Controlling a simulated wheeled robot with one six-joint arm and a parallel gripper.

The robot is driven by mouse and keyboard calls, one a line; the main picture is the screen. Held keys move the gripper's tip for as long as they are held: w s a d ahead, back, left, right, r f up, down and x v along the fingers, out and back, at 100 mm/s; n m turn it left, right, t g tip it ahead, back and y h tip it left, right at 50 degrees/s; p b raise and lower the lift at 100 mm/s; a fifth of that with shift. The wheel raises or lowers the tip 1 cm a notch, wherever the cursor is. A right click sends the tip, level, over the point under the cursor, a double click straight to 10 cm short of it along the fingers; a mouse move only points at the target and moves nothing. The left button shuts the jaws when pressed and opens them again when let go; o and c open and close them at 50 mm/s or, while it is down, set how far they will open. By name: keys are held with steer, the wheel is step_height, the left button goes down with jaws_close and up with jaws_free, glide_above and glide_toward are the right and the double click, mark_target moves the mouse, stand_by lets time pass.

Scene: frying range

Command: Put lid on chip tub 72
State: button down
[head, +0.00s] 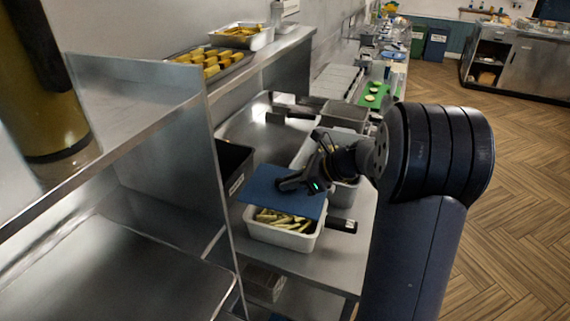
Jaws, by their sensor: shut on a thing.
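The blue lid (262,188) is a flat sheet held by my gripper (287,186), which is shut on its right part. Below it, a white tub (262,234) of pale cut chips (285,220) stands on the steel counter. The lid covers the rear of the tub, and chips show along the front. The lid looks tilted; I cannot tell whether it touches the rim. A black tag with a white label (342,225) sits at the tub's right side; its number is too small to read. My gripper hides part of the lid's right edge.
A dark bin (233,164) stands left of the lid. Fryer baskets (343,116) and a grey container (342,194) lie behind the gripper. A steel partition (190,150) rises at left. Trays of food (240,37) sit on the upper shelf.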

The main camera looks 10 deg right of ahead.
mark_target(325, 196)
steer(key=shift+w+f, duration=0.15)
steer(key=shift+f+b, duration=0.5)
steer(key=shift+b, duration=0.15)
step_height(325, 196, down, 5)
steer(key=b, duration=0.5)
steer(key=shift+f, duration=0.4)
steer(key=c, duration=1.3)
jaws_free()
steer(key=shift+o, duration=0.2)
steer(key=v, duration=1.1)
